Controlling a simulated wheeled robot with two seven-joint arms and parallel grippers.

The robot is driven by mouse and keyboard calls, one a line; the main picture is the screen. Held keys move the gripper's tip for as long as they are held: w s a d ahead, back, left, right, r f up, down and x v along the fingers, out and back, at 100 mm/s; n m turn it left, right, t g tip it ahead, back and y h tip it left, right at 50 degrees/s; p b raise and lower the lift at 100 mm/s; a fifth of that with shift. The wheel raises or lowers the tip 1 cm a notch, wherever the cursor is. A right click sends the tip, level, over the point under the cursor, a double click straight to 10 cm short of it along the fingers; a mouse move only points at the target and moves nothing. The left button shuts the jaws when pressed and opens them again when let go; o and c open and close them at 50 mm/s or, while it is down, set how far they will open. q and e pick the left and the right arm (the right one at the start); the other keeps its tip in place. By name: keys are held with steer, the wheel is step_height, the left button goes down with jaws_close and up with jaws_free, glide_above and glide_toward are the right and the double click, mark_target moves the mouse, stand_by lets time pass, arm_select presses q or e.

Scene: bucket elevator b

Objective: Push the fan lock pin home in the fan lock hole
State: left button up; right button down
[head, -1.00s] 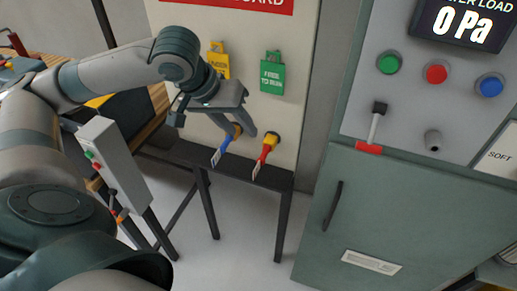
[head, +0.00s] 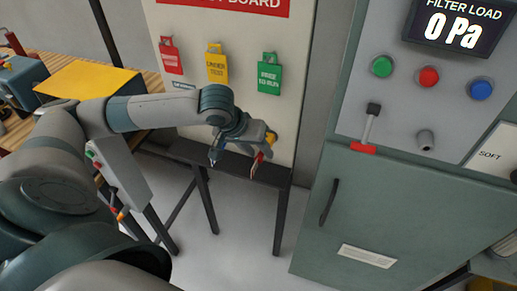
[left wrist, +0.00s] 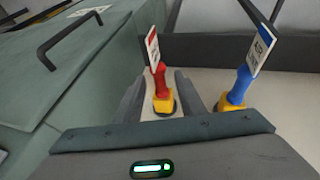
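Two pins with yellow collars sit in the board, one with a red handle and one with a blue handle. The red pin (left wrist: 160,80) carries a red-and-white tag (left wrist: 152,47). The blue pin (left wrist: 239,84) carries a blue-and-white tag (left wrist: 262,45). The tag lettering is too small for me to tell which is the fan lock pin. My left gripper (head: 255,146) is at the board. In the left wrist view its open fingers stand on either side of the red pin, and the blue pin is outside them. In the head view the gripper partly hides both pins. My right gripper is out of view.
Red, yellow (head: 217,65) and green (head: 269,75) tags hang on the board above. A dark ledge (head: 185,150) runs under the pins. A green cabinet (head: 400,205) with buttons and a lever (head: 371,123) stands at right. A grey switch box (head: 124,170) is at left.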

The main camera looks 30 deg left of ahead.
mark_target(252, 172)
arm_select(q)
steer(key=shift+f, duration=0.15)
jaws_close()
steer(key=shift+s+d+p, duration=0.15)
steer(key=shift+s+p, duration=0.3)
steer(key=shift+p, duration=0.05)
stand_by(0.6)
steer(key=shift+s+d, duration=0.1)
steer(key=shift+s, duration=0.15)
stand_by(0.5)
steer(key=shift+s, duration=0.15)
steer(key=shift+s+d+p, duration=0.2)
steer(key=shift+s+p, duration=0.1)
steer(key=shift+s, duration=0.45)
steer(key=shift+s+d+p, duration=0.15)
steer(key=shift+s+p, duration=0.1)
steer(key=shift+s, duration=0.5)
steer(key=shift+s+d+p, duration=0.2)
steer(key=shift+s+p, duration=0.1)
steer(key=shift+s, duration=0.45)
steer(key=shift+s, duration=0.25)
